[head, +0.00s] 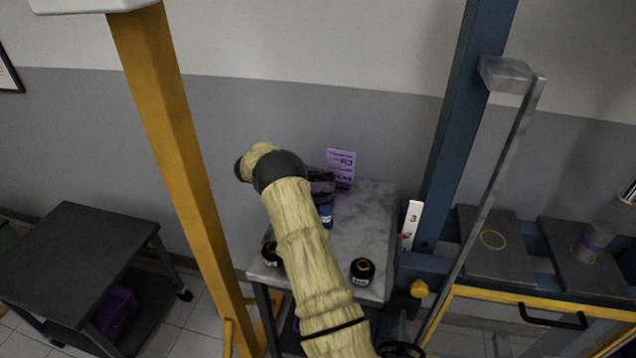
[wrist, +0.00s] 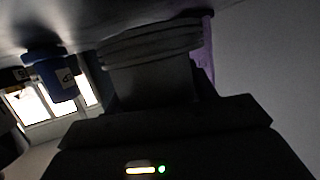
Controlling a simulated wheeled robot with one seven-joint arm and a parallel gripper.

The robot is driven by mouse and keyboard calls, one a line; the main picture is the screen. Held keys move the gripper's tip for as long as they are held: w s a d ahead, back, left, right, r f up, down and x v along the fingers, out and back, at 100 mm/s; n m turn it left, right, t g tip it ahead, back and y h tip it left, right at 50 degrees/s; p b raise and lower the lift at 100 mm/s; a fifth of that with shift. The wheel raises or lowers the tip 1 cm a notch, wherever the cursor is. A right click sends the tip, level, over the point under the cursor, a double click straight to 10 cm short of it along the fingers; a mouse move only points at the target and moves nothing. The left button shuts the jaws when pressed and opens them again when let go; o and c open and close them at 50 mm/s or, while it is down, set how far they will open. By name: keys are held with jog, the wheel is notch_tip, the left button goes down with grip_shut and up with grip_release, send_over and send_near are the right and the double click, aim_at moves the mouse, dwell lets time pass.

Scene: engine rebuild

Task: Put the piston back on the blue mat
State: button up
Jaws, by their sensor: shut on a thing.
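My gripper (wrist: 155,110) is shut on a grey, ringed cylindrical part, which looks like the piston (wrist: 150,45). In the wrist view, its ringed end is close to a grey surface at the top; I cannot tell whether they touch. In the head view my pale yellow arm reaches over a grey marbled table (head: 368,215). A dark purplish shape (head: 322,186) shows past the arm there, too unclear to name. I cannot make out a blue mat in either view.
A blue jar (head: 326,216) stands near the wrist; it also shows in the wrist view (wrist: 50,75). Black jars (head: 362,270) (head: 270,254) stand at the table's front. A purple R3 sign (head: 341,166) stands behind. A blue post (head: 455,150) rises at right, a yellow post (head: 175,140) at left.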

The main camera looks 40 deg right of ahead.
jog(key=shift+f, duration=0.65)
jog(key=o, duration=1.4)
jog(key=shift+f, duration=0.15)
jog(key=shift+b+v, duration=0.8)
jog(key=shift+v, duration=3)
